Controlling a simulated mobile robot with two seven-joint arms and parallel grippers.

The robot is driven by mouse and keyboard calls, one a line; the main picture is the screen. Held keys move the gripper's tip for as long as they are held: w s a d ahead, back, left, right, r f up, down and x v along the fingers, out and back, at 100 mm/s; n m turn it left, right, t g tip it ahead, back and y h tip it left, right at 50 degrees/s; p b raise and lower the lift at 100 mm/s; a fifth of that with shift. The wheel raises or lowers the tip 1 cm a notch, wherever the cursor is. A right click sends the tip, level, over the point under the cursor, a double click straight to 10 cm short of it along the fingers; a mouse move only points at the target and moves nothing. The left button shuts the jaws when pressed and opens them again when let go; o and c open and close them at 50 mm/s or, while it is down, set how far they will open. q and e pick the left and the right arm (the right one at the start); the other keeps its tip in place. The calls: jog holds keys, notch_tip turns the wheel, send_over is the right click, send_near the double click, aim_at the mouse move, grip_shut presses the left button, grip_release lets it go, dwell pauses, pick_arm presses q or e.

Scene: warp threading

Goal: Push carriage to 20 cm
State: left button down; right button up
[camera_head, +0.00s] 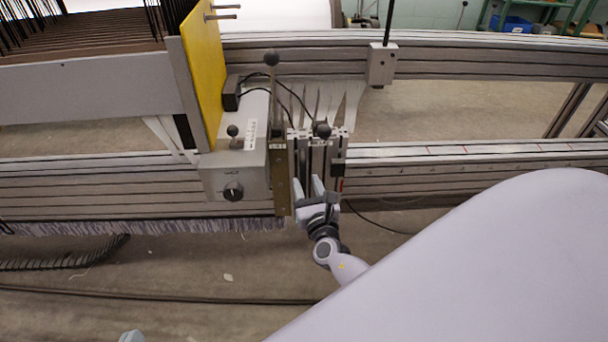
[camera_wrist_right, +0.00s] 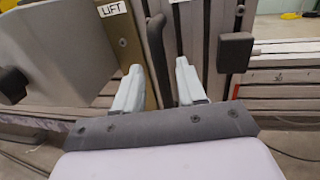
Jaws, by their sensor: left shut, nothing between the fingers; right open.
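The carriage (camera_head: 222,178) is a grey metal box with a black dial and a yellow upright plate, on the long rail left of centre. At its right side stand a brass-coloured plate (camera_head: 281,180) and grey vertical profiles with black knobs. A "LIFT" label shows on that side in the right wrist view (camera_wrist_right: 111,9). Contact cannot be told. Only a pale tip of my left gripper (camera_head: 132,336) shows at the bottom edge, shut and away from the carriage.
The rail (camera_head: 480,152) runs right from the carriage with red marks along its top; their numbers are too small to read. That stretch looks clear. A grey block with a black rod (camera_head: 382,64) sits on the rear beam. A black cable (camera_head: 375,222) hangs below the rail.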

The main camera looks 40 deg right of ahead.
aim_at(304, 177)
jog(key=shift+b+x, duration=0.55)
jog(key=shift+x, duration=1.65)
grip_shut()
